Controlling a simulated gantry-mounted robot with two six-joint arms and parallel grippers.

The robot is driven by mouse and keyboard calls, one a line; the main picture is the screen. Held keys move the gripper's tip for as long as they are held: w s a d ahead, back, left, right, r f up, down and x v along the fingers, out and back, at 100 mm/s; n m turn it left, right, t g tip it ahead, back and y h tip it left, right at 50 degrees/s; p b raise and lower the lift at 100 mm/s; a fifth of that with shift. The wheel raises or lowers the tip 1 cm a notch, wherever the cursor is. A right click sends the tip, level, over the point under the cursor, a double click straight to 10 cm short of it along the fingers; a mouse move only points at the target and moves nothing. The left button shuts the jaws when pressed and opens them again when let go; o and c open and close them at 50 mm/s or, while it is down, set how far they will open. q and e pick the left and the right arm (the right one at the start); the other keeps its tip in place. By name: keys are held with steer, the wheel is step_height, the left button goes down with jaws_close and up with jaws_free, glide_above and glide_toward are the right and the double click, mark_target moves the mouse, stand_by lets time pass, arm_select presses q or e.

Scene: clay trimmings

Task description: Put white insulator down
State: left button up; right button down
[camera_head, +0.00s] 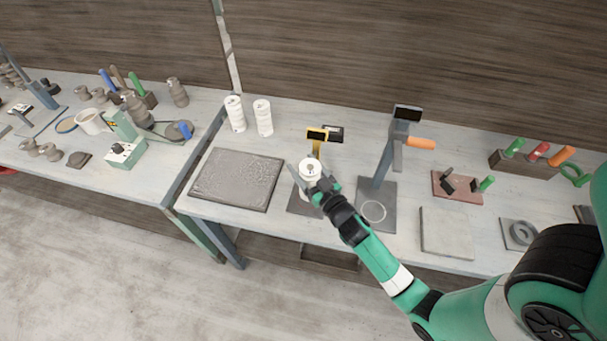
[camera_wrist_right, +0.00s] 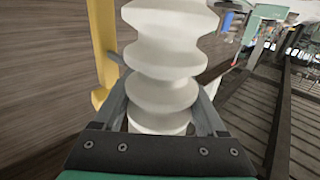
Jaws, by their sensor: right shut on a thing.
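A white ribbed insulator (camera_head: 309,170) is held in my right gripper (camera_head: 313,186), whose fingers close on it from both sides. In the right wrist view the insulator (camera_wrist_right: 165,65) stands upright between the fingers (camera_wrist_right: 165,118). In the head view it is over a small dark base plate (camera_head: 303,205) with a yellow post (camera_head: 318,144). Its lower end is hidden, so I cannot tell whether it touches the plate. Two more white insulators (camera_head: 235,114) (camera_head: 263,118) stand upright at the back of the table. My left gripper is not in view.
A dark textured slab (camera_head: 238,178) lies left of the gripper. A flat grey slab (camera_head: 446,232) and tool holders (camera_head: 520,165) lie farther right.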

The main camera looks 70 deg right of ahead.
steer(key=shift+w+d+f+b, duration=0.1)
steer(key=shift+w+f+b, duration=0.05)
steer(key=shift+f+b, duration=1.25)
steer(key=shift+f, duration=0.25)
steer(key=shift+f, duration=0.15)
jaws_free()
steer(key=b+v, duration=0.3)
steer(key=v, duration=0.9)
